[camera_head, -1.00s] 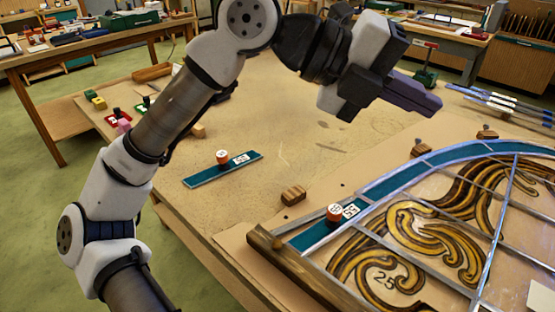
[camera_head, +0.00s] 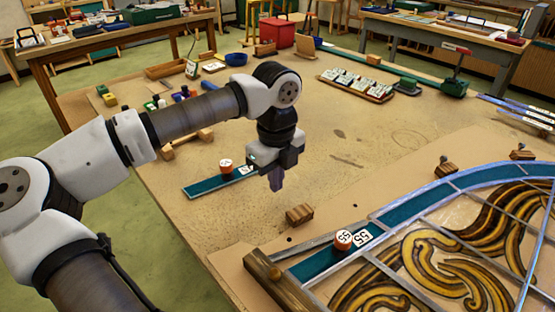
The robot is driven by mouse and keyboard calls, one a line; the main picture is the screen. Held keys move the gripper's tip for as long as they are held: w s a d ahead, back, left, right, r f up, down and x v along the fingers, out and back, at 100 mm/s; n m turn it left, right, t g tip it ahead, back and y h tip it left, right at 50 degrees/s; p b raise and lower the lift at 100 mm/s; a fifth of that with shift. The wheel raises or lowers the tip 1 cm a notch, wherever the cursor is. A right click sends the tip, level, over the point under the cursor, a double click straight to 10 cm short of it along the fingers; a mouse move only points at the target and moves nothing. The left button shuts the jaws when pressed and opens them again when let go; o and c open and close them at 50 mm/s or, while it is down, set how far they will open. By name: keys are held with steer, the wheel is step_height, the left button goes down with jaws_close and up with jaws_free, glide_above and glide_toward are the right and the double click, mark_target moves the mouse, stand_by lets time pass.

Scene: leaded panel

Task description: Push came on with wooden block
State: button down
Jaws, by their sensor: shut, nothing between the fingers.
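My gripper (camera_head: 277,181) is shut and empty. It points down above the bench, just right of a loose teal glass strip (camera_head: 207,184). A small wooden block (camera_head: 299,214) lies on the bench, below and right of my fingertips and apart from them. The leaded panel (camera_head: 440,250) is at the lower right. Grey came (camera_head: 303,246) runs along the upper edge of the teal border piece marked 55 (camera_head: 320,262). I cannot tell how fully the came is seated. More wooden blocks (camera_head: 447,169) stand along the panel's curved edge.
A wooden batten (camera_head: 268,275) lies at the panel's lower left corner. The bench middle is mostly clear.

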mark_target(306, 224)
step_height(306, 224, down, 3)
steer(key=shift+s+d+f+p, duration=0.1)
steer(key=shift+s+d+p, duration=0.05)
steer(key=shift+p, duration=0.2)
steer(key=shift+s+d+r+p, duration=0.2)
steer(key=shift+s+d+p, duration=0.35)
steer(key=shift+s+d, duration=0.4)
steer(key=shift+s+d+f, duration=0.15)
steer(key=shift+s+d, duration=0.15)
steer(key=shift+d, duration=0.1)
steer(key=shift+s+d, duration=0.1)
steer(key=s+d+b, duration=0.3)
steer(key=b, duration=0.1)
steer(key=shift+s+d+f, duration=0.1)
steer(key=shift+s+f, duration=0.05)
steer(key=shift+f, duration=0.1)
steer(key=shift+s+d+r, duration=0.25)
steer(key=shift+s+d, duration=0.15)
steer(key=shift+b, duration=0.3)
